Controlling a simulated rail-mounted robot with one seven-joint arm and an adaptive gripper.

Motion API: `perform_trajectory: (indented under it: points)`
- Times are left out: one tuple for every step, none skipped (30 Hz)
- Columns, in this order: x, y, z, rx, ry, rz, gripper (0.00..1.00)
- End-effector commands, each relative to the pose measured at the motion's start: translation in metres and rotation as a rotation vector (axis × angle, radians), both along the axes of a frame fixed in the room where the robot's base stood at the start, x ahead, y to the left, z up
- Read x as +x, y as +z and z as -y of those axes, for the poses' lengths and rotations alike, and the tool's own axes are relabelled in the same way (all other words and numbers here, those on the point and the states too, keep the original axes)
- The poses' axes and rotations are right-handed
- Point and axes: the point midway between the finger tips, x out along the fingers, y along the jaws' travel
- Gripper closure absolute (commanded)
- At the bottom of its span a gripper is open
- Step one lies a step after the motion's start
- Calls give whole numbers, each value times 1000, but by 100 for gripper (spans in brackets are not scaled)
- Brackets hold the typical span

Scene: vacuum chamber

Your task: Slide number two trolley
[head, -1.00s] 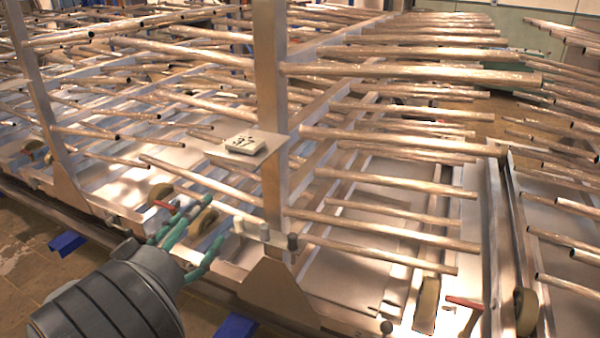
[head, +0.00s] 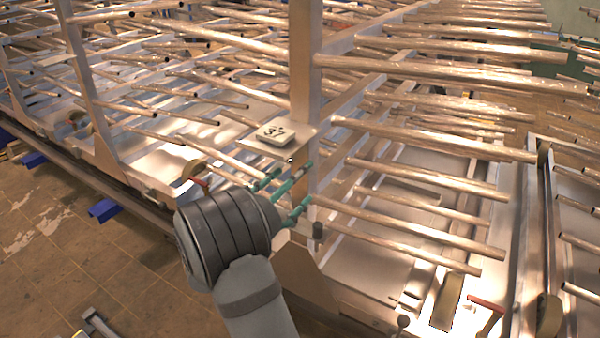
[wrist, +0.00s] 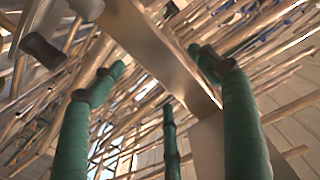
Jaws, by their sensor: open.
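A metal trolley frame with rows of long rods stands in the head view. Its near upright post (head: 303,85) carries a small plate (head: 250,128) with a pale number block (head: 277,133), whose marking looks like two digits but is hard to read. I cannot tell which trolley is number two. My gripper (head: 292,188), with green fingers, is open and empty at this post, just below the plate. In the wrist view the post (wrist: 160,55) runs diagonally between the spread fingers of my gripper (wrist: 157,65). I cannot tell whether any finger touches it.
Rods (head: 430,195) stick out to the right of the post at several heights. A dark knob (head: 318,231) sits by the post. A red-handled part (head: 487,305) and a wheel (head: 549,316) are at lower right. The tiled floor (head: 60,270) at lower left is mostly clear.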

Motion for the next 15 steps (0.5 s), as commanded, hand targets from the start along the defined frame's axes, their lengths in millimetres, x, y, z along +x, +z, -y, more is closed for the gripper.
perform_trajectory:
  points:
    - [6,2,4,-1,-1,0,25]
    - [9,2,6,-1,-2,1,25]
    - [11,2,7,-1,-1,1,25]
    - [13,1,8,-1,0,0,25]
    - [15,1,9,-1,0,0,25]
    - [16,1,10,-1,0,0,25]
    - [17,0,10,-1,0,0,25]
    - [17,0,10,-1,0,0,25]
    - [18,0,11,-1,0,0,25]
    - [18,0,11,-1,1,0,25]
    - [18,0,10,-1,1,0,25]
    - [18,0,10,-1,1,0,25]
    - [18,0,10,-1,1,0,25]
    - [18,0,10,-1,0,0,25]
    - [18,0,10,-1,0,0,26]
